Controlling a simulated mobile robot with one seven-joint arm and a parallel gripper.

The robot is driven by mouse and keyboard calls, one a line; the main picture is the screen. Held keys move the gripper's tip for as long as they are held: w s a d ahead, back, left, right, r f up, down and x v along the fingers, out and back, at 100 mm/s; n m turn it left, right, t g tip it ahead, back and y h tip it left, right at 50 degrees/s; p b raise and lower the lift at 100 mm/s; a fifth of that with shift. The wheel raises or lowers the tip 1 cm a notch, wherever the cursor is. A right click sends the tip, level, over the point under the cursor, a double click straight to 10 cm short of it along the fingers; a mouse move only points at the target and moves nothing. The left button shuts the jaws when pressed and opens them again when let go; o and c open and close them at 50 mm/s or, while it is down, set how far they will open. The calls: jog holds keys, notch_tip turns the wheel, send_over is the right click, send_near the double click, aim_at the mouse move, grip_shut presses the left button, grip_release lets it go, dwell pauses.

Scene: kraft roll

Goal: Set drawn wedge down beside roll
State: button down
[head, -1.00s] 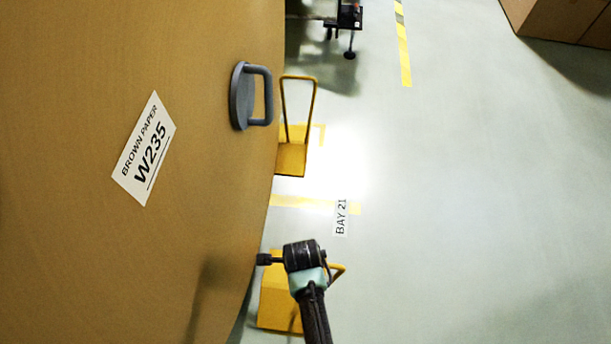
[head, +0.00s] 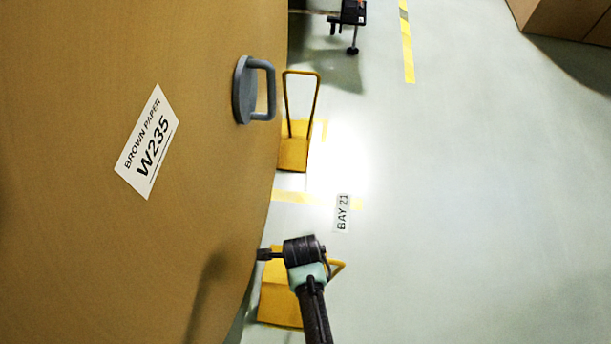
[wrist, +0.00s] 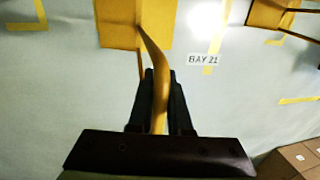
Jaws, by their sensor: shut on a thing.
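The roll (head: 90,250) is a huge brown paper cylinder filling the left of the head view, with a white W235 label. The drawn wedge is a yellow block (head: 280,305) with a hoop handle, low in the head view near the roll's edge and partly covered by my arm. In the wrist view its block (wrist: 118,25) is at the top and its handle runs between my fingers. My gripper (wrist: 160,85) is shut on that handle. I cannot tell whether the wedge touches the floor or the roll.
A second yellow wedge (head: 293,155) with a raised handle stands by the roll further up. A grey handle (head: 255,90) is on the roll's face. A dark wheeled thing (head: 350,15) and brown boxes (head: 570,18) are at the top. The floor right of the BAY 21 sign (head: 342,212) is clear.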

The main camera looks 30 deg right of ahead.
jog(key=shift+w+f, duration=0.1)
jog(key=shift+f, duration=0.1)
jog(key=c, duration=0.8)
grip_release()
jog(key=shift+o, duration=0.2)
notch_tip(320, 180, up, 13)
jog(key=s+a+p, duration=0.1)
jog(key=s+p, duration=0.1)
jog(key=p, duration=0.3)
jog(key=shift+s+a+f+p, duration=0.15)
jog(key=shift+a+p, duration=0.05)
jog(key=shift+p, duration=0.15)
